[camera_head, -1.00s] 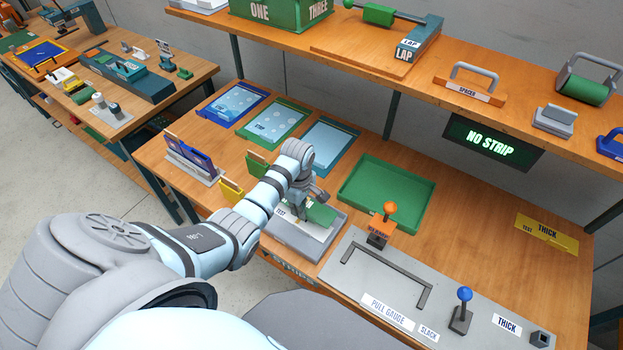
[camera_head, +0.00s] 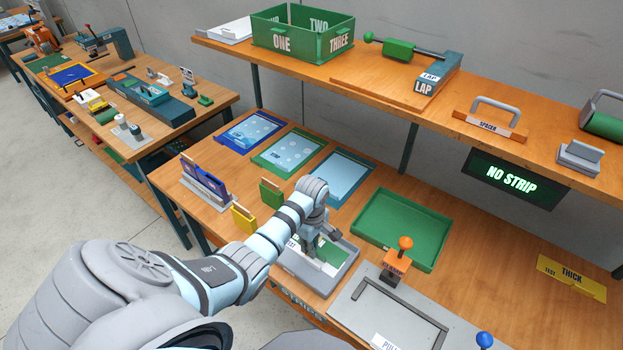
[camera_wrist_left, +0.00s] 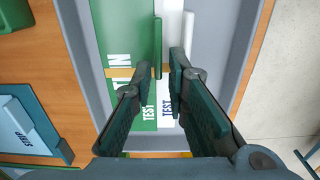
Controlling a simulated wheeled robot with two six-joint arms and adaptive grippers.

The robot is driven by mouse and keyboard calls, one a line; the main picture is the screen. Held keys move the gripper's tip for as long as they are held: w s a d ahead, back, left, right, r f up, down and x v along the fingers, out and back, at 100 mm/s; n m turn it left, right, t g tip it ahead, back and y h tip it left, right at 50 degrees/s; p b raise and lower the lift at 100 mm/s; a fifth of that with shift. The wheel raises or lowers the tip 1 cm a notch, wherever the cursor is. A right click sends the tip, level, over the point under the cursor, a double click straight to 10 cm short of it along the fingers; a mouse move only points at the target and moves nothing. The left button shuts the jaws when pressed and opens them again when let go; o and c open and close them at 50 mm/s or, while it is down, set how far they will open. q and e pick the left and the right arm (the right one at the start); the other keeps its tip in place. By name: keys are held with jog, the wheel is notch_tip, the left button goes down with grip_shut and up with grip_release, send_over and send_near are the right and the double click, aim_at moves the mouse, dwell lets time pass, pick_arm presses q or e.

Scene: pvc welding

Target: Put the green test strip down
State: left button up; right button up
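The green test strip (camera_wrist_left: 130,40), marked TEST, lies in the grey tray (camera_wrist_left: 225,60) beside a white test strip (camera_wrist_left: 172,30), also marked TEST. In the head view the green strip (camera_head: 333,252) shows partly behind my gripper, inside the tray (camera_head: 300,272). My left gripper (camera_head: 312,256) points down into the tray. In the left wrist view its fingers (camera_wrist_left: 155,75) are apart, with the green strip's thin upright grip (camera_wrist_left: 158,48) in the gap and space on the left side. My right gripper is not in view.
An empty green tray (camera_head: 400,262) stands right of the grey tray. The orange-knobbed lever (camera_head: 397,262) and grey gauge plate (camera_head: 350,305) are close by. Blue, green and teal trays lie behind. A shelf (camera_head: 400,105) hangs above the back, with a NO STRIP display (camera_head: 512,178).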

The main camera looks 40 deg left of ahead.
pick_arm(q)
notch_tip(320, 180, up, 10)
jog(key=p, duration=0.1)
jog(key=shift+r, duration=0.2)
jog(key=shift+w, duration=0.1)
jog(key=s+d+f+m+t, duration=0.2)
jog(key=s+d+f+m, duration=0.25)
jog(key=s+m, duration=0.55)
jog(key=s+d+r+m+t, duration=0.1)
jog(key=s+d+r+m, duration=0.1)
jog(key=s+m, duration=0.35)
jog(key=s+d+r+m+t, duration=0.1)
jog(key=s+r+m, duration=0.1)
jog(key=s+m, duration=0.3)
notch_tip(320, 180, down, 21)
jog(key=s+a+n+g+b, duration=0.2)
jog(key=s+f+b, duration=0.3)
jog(key=s+f, duration=1.1)
jog(key=f, duration=0.3)
jog(key=shift+s+a+f+g+y, duration=0.15)
jog(key=shift+a+f+g+y, duration=0.1)
jog(key=shift+g+y, duration=0.15)
